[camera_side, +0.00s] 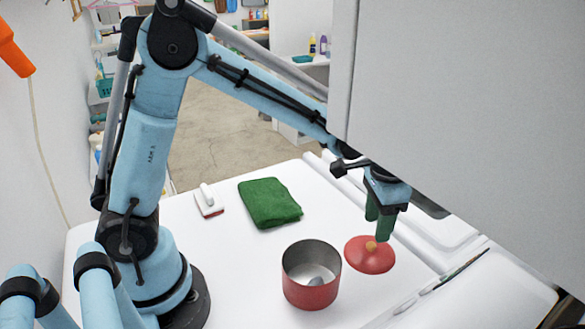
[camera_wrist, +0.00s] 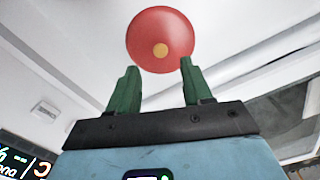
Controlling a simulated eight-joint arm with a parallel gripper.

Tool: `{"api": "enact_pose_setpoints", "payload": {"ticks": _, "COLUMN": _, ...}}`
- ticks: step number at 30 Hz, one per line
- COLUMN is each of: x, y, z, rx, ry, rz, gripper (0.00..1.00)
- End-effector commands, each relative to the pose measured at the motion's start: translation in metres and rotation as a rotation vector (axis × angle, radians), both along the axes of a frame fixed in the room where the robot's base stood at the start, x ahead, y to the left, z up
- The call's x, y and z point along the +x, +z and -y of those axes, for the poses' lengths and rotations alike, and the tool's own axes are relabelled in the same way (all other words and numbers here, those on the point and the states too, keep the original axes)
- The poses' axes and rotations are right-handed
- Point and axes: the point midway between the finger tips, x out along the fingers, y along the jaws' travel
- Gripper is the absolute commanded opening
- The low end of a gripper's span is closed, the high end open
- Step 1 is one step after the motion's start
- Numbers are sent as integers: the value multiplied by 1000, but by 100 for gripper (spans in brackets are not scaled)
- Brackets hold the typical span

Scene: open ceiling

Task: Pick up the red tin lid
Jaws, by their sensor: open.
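The red tin lid (camera_side: 366,261) is a shallow disc with a small yellow-orange knob on top. In the side view it appears to lie on the white surface, right of the red tin (camera_side: 311,292). My gripper (camera_side: 378,229) has green fingers that point down just above the lid near its knob. In the wrist view the lid (camera_wrist: 160,28) shows knob side toward the camera, beyond the fingertips. The fingers of my gripper (camera_wrist: 159,68) are apart there with nothing between them. I cannot tell the exact gap to the lid.
The open red tin stands close left of the lid with something pale inside. A folded green cloth (camera_side: 269,203) and a red-and-white brush (camera_side: 209,201) lie farther back. A large white panel (camera_side: 470,120) hangs over the right side. A slim tool (camera_side: 454,271) lies at right.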

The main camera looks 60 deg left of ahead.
Motion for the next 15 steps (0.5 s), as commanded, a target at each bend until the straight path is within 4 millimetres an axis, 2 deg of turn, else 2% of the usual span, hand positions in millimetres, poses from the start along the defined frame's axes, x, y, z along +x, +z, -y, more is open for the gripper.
{"api": "enact_pose_setpoints", "payload": {"ticks": 5, "x": 0, "y": -10, "z": 0, "rx": 0, "ry": 1, "rz": 0, "gripper": 50}}
{"api": "enact_pose_setpoints", "payload": {"ticks": 15, "x": -2, "y": -50, "z": -2, "rx": 1, "ry": 1, "rz": 3, "gripper": 50}}
